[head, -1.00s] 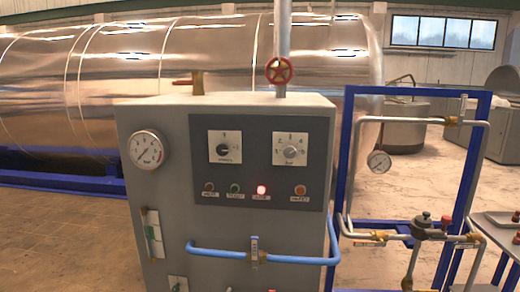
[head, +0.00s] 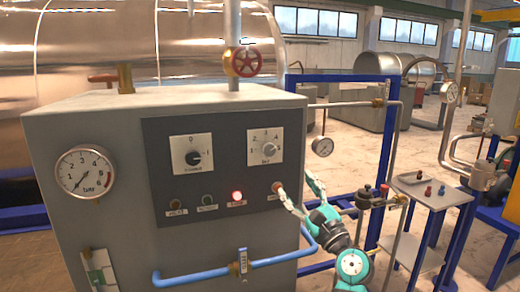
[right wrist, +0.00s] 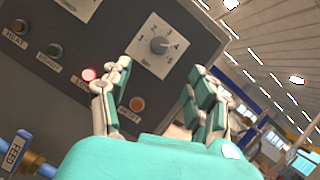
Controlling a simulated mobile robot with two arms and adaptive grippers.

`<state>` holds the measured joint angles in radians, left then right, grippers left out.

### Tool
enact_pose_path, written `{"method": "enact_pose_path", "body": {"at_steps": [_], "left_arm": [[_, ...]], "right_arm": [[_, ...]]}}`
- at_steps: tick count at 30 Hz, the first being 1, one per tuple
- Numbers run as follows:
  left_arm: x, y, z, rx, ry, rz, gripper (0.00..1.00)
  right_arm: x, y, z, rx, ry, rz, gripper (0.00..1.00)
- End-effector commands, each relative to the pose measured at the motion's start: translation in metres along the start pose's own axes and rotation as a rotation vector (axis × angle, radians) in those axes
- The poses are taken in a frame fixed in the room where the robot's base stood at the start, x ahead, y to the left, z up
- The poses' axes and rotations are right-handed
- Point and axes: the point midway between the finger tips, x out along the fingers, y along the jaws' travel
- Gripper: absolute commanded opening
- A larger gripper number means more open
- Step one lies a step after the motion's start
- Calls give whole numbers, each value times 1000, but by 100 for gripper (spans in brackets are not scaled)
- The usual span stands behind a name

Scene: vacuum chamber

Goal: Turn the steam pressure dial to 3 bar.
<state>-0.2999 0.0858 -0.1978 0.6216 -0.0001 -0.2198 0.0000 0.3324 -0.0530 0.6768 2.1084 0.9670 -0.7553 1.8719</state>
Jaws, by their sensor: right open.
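The steam pressure dial (head: 267,147) is the right-hand grey knob on a white plate marked with numbers, on the dark panel of the grey cabinet. In the right wrist view the dial (right wrist: 160,45) shows ahead, beyond the fingertips, with clear space between. I cannot tell its exact setting. My right gripper (head: 298,187) is open and empty, in front of the panel's lower right, below and right of the dial. In the right wrist view its fingers (right wrist: 160,70) stand wide apart. My left gripper is not in view.
A second knob (head: 192,154) sits left of the dial. Below are several lamps, including a lit red one (head: 238,198). A pressure gauge (head: 84,173) is at the cabinet's left. A blue pipe (head: 200,279) runs across the front. A blue frame (head: 390,140) stands to the right.

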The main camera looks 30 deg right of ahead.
Motion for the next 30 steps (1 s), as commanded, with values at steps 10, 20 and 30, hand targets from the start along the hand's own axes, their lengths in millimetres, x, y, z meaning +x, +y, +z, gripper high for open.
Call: {"method": "enact_pose_path", "body": {"at_steps": [10, 20, 30], "left_arm": [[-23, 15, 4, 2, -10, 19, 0], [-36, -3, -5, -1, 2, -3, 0], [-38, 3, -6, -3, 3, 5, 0]], "right_arm": [[76, -1, 4, -1, 0, 2, 60], [139, 0, 1, -3, 2, 2, 60], [160, 1, -1, -4, 2, 1, 60]]}}
